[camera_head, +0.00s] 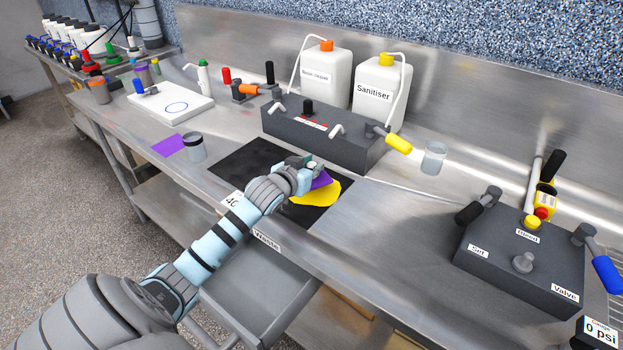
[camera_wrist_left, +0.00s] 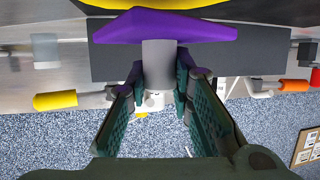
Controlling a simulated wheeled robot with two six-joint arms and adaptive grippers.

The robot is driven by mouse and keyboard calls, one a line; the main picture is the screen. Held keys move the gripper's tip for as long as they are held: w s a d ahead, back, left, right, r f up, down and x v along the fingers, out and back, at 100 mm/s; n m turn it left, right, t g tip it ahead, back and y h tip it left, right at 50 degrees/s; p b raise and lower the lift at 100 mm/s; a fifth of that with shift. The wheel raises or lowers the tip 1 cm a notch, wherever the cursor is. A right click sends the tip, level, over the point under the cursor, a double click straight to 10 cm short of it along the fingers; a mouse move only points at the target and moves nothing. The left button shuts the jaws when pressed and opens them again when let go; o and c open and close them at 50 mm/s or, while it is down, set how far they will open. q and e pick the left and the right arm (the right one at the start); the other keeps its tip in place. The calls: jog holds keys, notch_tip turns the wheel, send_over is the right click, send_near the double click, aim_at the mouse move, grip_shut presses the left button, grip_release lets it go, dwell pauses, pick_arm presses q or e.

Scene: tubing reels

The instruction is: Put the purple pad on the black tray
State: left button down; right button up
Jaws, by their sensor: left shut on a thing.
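My left gripper (camera_head: 303,168) is shut on the purple pad (camera_head: 322,180). In the left wrist view, the fingers hold the grey round grip (camera_wrist_left: 158,64) of the purple pad (camera_wrist_left: 205,30). In the head view the pad is partly hidden by the gripper, over the right part of the flat black tray (camera_head: 240,163). A yellow piece (camera_head: 320,194) lies on the tray beside and partly beneath the pad in the picture. I cannot tell whether the pad touches it. My right gripper is not in view.
A flat purple patch (camera_head: 168,146) and a grey-lidded jar (camera_head: 194,148) are left of the tray. A dark valve box (camera_head: 320,135) and the sanitiser bottle (camera_head: 378,92) stand behind it. A clear beaker (camera_head: 433,158) is to the right. The tray's left part is bare.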

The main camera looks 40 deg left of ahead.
pick_arm(q)
jog(key=shift+s+f, duration=0.1)
jog(key=shift+f, duration=1.4)
jog(key=shift+f, duration=0.15)
jog(key=c, duration=1.4)
grip_release()
